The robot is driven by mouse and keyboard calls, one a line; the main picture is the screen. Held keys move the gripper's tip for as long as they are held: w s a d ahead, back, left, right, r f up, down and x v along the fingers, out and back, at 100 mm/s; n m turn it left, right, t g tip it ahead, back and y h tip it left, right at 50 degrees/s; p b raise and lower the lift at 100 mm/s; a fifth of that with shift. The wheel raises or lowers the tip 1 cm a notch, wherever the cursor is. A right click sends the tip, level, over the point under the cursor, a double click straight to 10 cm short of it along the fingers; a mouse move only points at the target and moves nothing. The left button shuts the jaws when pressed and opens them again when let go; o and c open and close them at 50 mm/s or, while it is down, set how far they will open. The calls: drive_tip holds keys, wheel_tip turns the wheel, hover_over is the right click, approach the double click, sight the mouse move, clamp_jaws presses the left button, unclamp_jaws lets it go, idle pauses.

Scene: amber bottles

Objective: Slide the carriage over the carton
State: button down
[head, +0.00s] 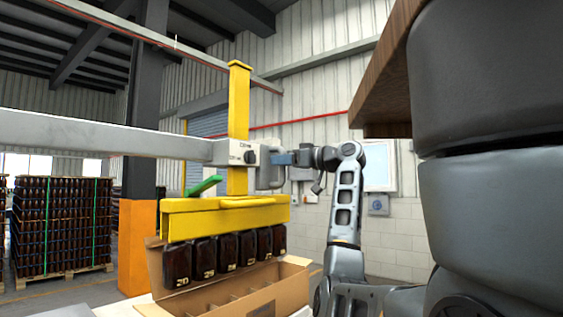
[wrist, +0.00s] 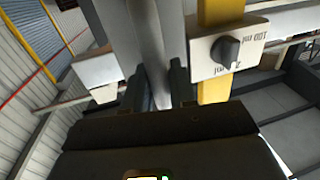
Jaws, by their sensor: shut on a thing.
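The carriage (head: 222,152) is a pale block with a black knob on a long grey rail (head: 100,136). A yellow post (head: 238,100) runs through it down to a yellow head (head: 225,219). A row of dark amber bottles (head: 230,252) hangs under the head. The open carton (head: 283,291), with dividers inside, stands below; the bottles overlap its back left part in the picture, and I cannot tell the exact alignment. My gripper (head: 284,159) is shut on the grey carriage handle (head: 268,172). In the wrist view the fingers (wrist: 157,88) close around the handle, beside the knob (wrist: 228,51).
A green lever (head: 203,186) sticks up from the yellow head. A pallet of amber bottles (head: 62,227) stands at the far left, near a dark column with an orange base (head: 137,245). A brown wooden board (head: 385,85) juts in at upper right. The carton stands on a pale surface.

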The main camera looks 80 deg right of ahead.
drive_tip(key=shift+s+d+r, duration=0.15)
drive_tip(key=shift+s+d, duration=0.05)
drive_tip(key=c, duration=1.2)
unclamp_jaws()
drive_tip(key=shift+d, duration=0.15)
drive_tip(key=shift+o, duration=0.6)
drive_tip(key=b+v, duration=0.2)
drive_tip(key=v, duration=0.6)
